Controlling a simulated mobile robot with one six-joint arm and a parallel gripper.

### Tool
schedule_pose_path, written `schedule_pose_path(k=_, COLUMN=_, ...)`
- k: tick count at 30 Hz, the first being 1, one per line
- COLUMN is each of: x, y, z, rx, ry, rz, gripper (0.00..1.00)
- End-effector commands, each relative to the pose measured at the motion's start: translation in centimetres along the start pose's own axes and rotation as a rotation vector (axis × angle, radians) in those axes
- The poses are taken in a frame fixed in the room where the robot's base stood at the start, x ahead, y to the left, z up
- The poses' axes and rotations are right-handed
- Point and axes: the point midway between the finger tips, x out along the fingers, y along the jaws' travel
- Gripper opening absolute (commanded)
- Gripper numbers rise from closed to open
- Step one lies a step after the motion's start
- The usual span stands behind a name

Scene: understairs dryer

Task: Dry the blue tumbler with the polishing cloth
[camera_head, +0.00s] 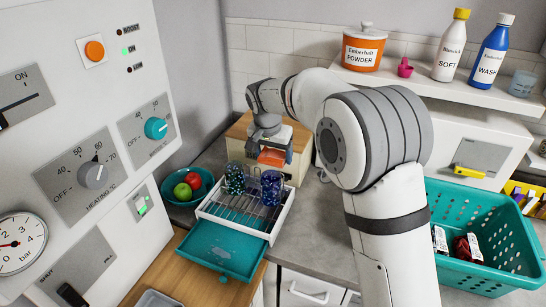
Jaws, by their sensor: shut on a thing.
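My gripper (273,149) is at the back of the counter, pointing down in front of a light wooden box. It is shut on an orange piece, which appears to be the polishing cloth (272,157). The fingertips are small and partly hidden. A dark blue patterned tumbler (271,188) stands in the white wire drying rack (212,212), just in front of and below the gripper, apparently apart from the cloth. A darker teal-blue patterned tumbler (235,179) stands to its left in the same rack.
A teal drip tray (213,249) sticks out from the rack's front. A teal fruit bowl (183,197) is left of the rack. A teal basket (481,235) with packets is at the right. The shelf (430,92) above holds a powder jar, two bottles and a pale blue cup.

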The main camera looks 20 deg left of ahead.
Motion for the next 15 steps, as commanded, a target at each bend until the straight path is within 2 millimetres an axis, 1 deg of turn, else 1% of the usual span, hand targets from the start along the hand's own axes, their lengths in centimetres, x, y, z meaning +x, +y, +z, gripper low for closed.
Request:
schedule_pose_path(k=1, x=-0.7, y=0.1, z=-0.3, rx=0.002, ry=0.0, rz=0.0, gripper=0.55)
schedule_pose_path(k=9, x=-3.1, y=0.4, z=-1.2, rx=0.008, ry=0.001, rz=0.001, gripper=0.55)
schedule_pose_path(k=15, x=-3.9, y=0.5, z=-1.5, rx=0.01, ry=0.0, rz=0.002, gripper=0.55)
